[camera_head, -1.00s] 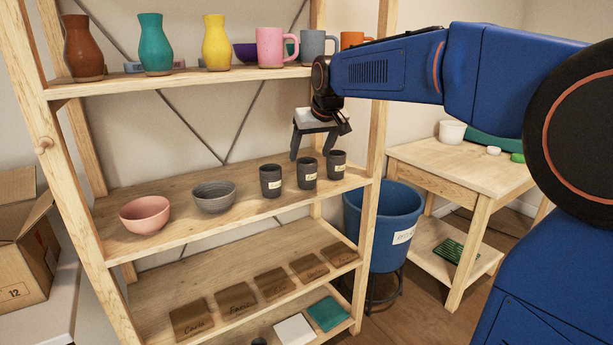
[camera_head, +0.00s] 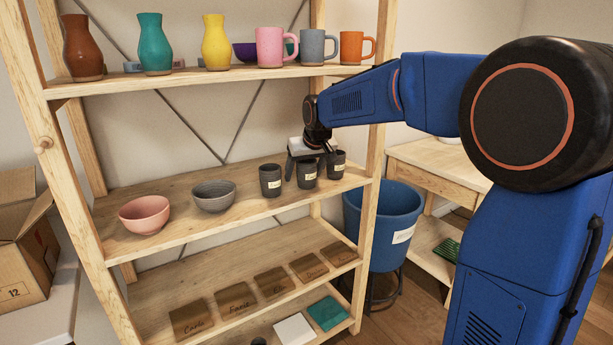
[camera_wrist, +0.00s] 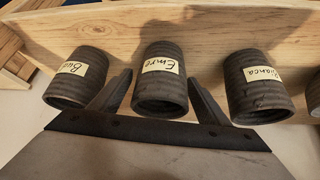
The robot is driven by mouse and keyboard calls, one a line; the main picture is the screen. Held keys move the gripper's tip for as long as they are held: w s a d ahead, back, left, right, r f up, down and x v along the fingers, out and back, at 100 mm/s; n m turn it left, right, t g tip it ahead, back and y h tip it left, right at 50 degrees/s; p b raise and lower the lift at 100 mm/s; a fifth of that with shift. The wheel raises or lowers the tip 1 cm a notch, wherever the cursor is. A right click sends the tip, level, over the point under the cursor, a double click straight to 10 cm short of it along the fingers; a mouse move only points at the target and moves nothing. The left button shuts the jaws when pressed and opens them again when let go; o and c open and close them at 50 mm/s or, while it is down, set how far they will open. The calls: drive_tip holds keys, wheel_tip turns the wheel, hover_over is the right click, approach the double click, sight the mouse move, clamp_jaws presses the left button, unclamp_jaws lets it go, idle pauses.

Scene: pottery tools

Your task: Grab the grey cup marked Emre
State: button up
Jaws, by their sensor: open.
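The grey cup marked Emre (camera_wrist: 160,95) stands in the middle of the wrist view, its label legible. It appears to be the middle of three dark grey cups in the head view (camera_head: 307,177). My gripper (camera_head: 308,167) is open above and around this cup. In the wrist view, the fingers of my gripper (camera_wrist: 160,77) lie one on each side of it, with a visible gap on the right.
A cup marked Bianca (camera_wrist: 258,88) stands close on the right in the wrist view; another labelled cup (camera_wrist: 77,78) is close on the left. A grey bowl (camera_head: 214,197) and pink bowl (camera_head: 144,216) share the shelf. Mugs and vases stand on the shelf above (camera_head: 200,80).

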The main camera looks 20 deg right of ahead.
drive_tip(key=c, duration=1.3)
drive_tip(key=shift+o, duration=0.2)
drive_tip(key=shift+r, duration=0.1)
